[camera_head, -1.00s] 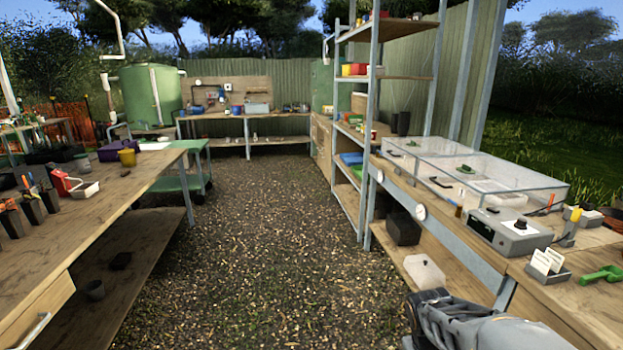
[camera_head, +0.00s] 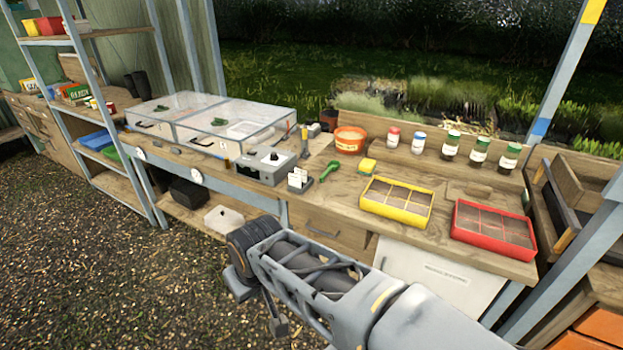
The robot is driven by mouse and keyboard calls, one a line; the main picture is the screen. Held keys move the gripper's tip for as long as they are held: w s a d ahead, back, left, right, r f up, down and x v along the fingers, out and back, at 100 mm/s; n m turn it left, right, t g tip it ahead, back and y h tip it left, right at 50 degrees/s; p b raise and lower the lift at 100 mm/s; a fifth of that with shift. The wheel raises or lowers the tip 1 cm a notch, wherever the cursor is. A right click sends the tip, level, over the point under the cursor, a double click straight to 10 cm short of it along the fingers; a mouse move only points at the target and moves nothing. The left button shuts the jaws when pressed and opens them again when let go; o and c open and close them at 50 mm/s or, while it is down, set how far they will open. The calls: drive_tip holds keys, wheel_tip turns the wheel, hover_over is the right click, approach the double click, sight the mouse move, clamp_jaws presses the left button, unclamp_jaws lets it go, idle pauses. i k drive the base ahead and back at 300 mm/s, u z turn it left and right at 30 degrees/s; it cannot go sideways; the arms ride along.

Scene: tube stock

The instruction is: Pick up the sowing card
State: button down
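Small white cards (camera_head: 298,177) stand upright in a little dark holder on the right-hand bench, beside a green scoop. They are too small to read, so I cannot tell whether one is the sowing card. My gripper (camera_head: 258,305) is at the low end of my folded arm, in front of the bench and below its top. It is well apart from the cards. Its fingers are small and partly hidden by the arm, and I cannot tell whether they are open. I see nothing held in it.
The bench (camera_head: 345,208) also bears a grey control box (camera_head: 264,166), a green scoop (camera_head: 330,170), an orange tub (camera_head: 350,139), several jars, a yellow seed tray (camera_head: 396,203) and a red one (camera_head: 493,230). A clear propagator (camera_head: 238,125) stands left. The gravel floor at left is free.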

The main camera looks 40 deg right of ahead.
sight(295, 180)
drive_tip(key=z, duration=1)
